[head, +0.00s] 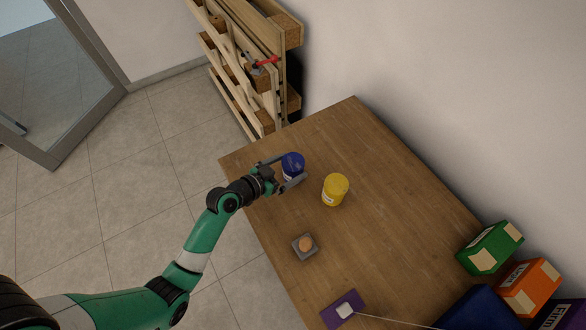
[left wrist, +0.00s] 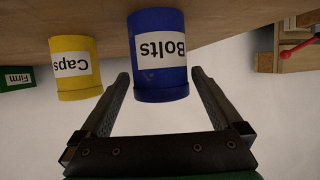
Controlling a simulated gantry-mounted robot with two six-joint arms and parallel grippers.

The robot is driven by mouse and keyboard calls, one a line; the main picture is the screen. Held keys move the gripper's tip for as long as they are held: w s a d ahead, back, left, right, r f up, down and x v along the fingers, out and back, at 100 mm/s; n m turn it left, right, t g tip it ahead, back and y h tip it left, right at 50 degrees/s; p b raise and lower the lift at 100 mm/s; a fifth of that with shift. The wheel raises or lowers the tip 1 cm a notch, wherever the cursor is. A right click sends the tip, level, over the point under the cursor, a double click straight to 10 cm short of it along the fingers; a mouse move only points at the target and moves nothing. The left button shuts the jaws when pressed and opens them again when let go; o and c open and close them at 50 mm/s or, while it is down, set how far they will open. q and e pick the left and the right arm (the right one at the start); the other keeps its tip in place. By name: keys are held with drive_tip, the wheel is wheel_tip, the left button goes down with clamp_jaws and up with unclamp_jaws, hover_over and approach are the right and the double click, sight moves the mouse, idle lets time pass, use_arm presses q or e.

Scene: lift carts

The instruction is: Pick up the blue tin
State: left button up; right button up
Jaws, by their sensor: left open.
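The blue tin (head: 293,163) stands on the wooden table near its far left edge. In the left wrist view the blue tin (left wrist: 159,60) shows upside down, with a white label reading "Bolts". My left gripper (head: 293,169) is open, with one finger on either side of the tin. In the left wrist view my left gripper's fingers (left wrist: 161,88) flank the tin's sides, with narrow gaps showing. My right gripper is not in view.
A yellow tin (head: 335,190) labelled "Caps" stands close to the right of the blue tin. A small grey tray (head: 305,247) with a round tan object and a purple pad (head: 343,308) lie nearer. Green (head: 490,248) and orange (head: 529,287) boxes line the right edge.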

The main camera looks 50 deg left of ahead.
sight(298, 158)
use_arm(q)
drive_tip(key=b+x, duration=0.1)
drive_tip(key=x, duration=0.3)
drive_tip(key=shift+w, duration=0.3)
drive_tip(key=shift+s, duration=0.1)
drive_tip(key=shift+c, duration=0.2)
drive_tip(key=shift+r, duration=0.1)
clamp_jaws()
drive_tip(key=r, duration=0.1)
drive_tip(key=r+p, duration=0.1)
drive_tip(key=r, duration=0.1)
drive_tip(key=r+p, duration=0.1)
drive_tip(key=shift+s+r, duration=0.25)
drive_tip(key=shift+s, duration=0.1)
drive_tip(key=s+r+p, duration=0.2)
drive_tip(key=r, duration=0.1)
drive_tip(key=s+r+p, duration=0.1)
drive_tip(key=s, duration=0.1)
drive_tip(key=shift+d+r, duration=0.35)
drive_tip(key=shift+r, duration=0.05)
drive_tip(key=d+p+v, duration=0.1)
drive_tip(key=p+v, duration=0.1)
drive_tip(key=v, duration=0.7)
drive_tip(key=shift+s+d, duration=0.3)
drive_tip(key=shift+s, duration=0.15)
